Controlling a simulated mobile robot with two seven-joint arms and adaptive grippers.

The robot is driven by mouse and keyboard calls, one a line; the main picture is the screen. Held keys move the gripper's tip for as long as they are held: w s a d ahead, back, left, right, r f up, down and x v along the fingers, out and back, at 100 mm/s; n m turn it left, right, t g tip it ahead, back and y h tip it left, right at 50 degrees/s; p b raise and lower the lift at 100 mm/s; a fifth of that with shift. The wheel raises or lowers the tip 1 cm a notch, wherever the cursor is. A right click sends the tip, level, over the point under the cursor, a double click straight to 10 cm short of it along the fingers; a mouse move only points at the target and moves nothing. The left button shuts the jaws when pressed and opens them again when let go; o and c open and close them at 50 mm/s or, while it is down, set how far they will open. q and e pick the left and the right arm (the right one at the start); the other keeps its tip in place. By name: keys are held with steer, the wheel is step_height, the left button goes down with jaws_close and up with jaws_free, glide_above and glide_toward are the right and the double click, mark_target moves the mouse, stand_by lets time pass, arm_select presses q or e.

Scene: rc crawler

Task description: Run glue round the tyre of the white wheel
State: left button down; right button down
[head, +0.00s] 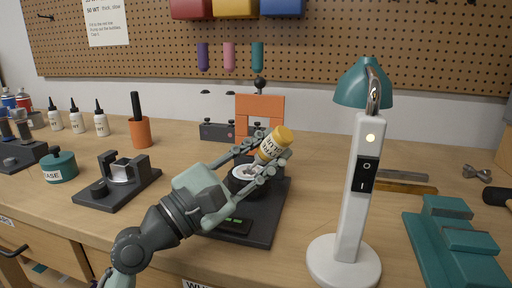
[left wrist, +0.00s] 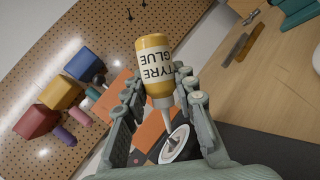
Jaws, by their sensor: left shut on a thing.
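My left gripper (head: 274,162) is shut on the tyre glue bottle (head: 272,146), a yellow bottle with a white label reading "TYRE GLUE". The bottle is tilted, its yellow base up and its nozzle down. The white wheel (head: 243,172) with its black tyre sits on a dark stand just below the gripper, partly hidden by the fingers. In the left wrist view the bottle (left wrist: 152,62) stands between the fingers (left wrist: 160,98), and its thin nozzle points toward the white wheel (left wrist: 175,145). I cannot tell whether the tip touches the tyre. My right gripper is not in view.
A white lamp (head: 348,200) with a teal shade stands close on the right. A teal block stand (head: 455,245) is at far right. An orange frame (head: 262,108) is behind the wheel. A dark fixture (head: 118,180) and a teal pot (head: 60,167) are left.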

arm_select(q)
steer(key=shift+d, duration=0.4)
steer(key=shift+d+m, duration=0.1)
steer(key=shift+m, duration=0.4)
steer(key=m+g, duration=0.1)
steer(key=m, duration=0.1)
steer(key=m+g, duration=0.1)
steer(key=m, duration=0.3)
steer(key=shift+s+d+g, duration=0.3)
steer(key=shift+d+g, duration=0.1)
steer(key=m, duration=0.1)
steer(key=m+y, duration=0.1)
steer(key=m, duration=0.1)
steer(key=m+g, duration=0.1)
steer(key=shift+s+d+m+y, duration=0.25)
steer(key=shift+d+m+y, duration=0.05)
steer(key=shift+m, duration=0.1)
steer(key=m, duration=0.1)
steer(key=m+y, duration=0.1)
steer(key=a+m, duration=0.1)
steer(key=shift+w+r+m+g+y, duration=0.1)
steer(key=shift+w+m+g+y, duration=0.2)
steer(key=shift+w+m+y, duration=0.1)
steer(key=m, duration=0.1)
steer(key=m+y, duration=0.2)
steer(key=shift+w+a, duration=0.2)
steer(key=shift+a, duration=0.05)
